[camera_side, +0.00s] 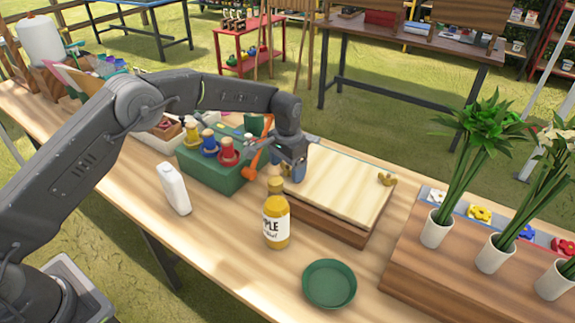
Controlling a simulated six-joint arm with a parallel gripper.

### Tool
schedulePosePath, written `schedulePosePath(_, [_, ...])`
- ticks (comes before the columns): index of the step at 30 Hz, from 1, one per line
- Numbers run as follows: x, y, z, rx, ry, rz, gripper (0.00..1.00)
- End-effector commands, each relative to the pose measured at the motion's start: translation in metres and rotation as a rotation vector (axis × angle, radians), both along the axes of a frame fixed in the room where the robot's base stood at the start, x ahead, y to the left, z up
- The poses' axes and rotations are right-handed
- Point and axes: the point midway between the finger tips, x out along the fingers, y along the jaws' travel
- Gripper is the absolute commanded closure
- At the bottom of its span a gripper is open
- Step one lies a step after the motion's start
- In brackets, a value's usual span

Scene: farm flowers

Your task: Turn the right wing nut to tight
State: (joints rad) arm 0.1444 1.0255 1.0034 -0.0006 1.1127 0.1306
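A brass-coloured wing nut (387,180) sits at the right corner of a light wooden board (340,190), which looks like the top of a flat wooden press. Its wings show, but how tight it is cannot be told. My gripper (293,172) points down at the board's left end, well to the left of this wing nut and apart from it. The fingertips are small and partly hidden, so their opening is unclear. Any wing nut at the left end is hidden behind my gripper.
A yellow bottle (276,222) stands just in front of the press. A green dish (329,284) and a white bottle (174,189) stand near the front edge. White vases (437,229) with flowers stand right.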

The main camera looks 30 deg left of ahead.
Motion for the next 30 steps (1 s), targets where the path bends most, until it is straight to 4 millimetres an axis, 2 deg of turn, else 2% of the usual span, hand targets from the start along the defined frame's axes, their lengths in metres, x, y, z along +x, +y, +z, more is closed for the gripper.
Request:
schedulePosePath(2, [0.0, 0.0, 0.0002, 0.0, 0.0, 0.0, 0.27])
schedulePosePath(14, [0.0001, 0.0001, 0.0005, 0.0, 0.0, 0.0, 0.65])
schedulePosePath(23, [0.0002, 0.0001, 0.0006, 0.0, 0.0, -0.032, 0.66])
schedulePosePath(30, [0.0006, 0.0, 0.0006, 0.001, -0.001, -0.16, 0.66])
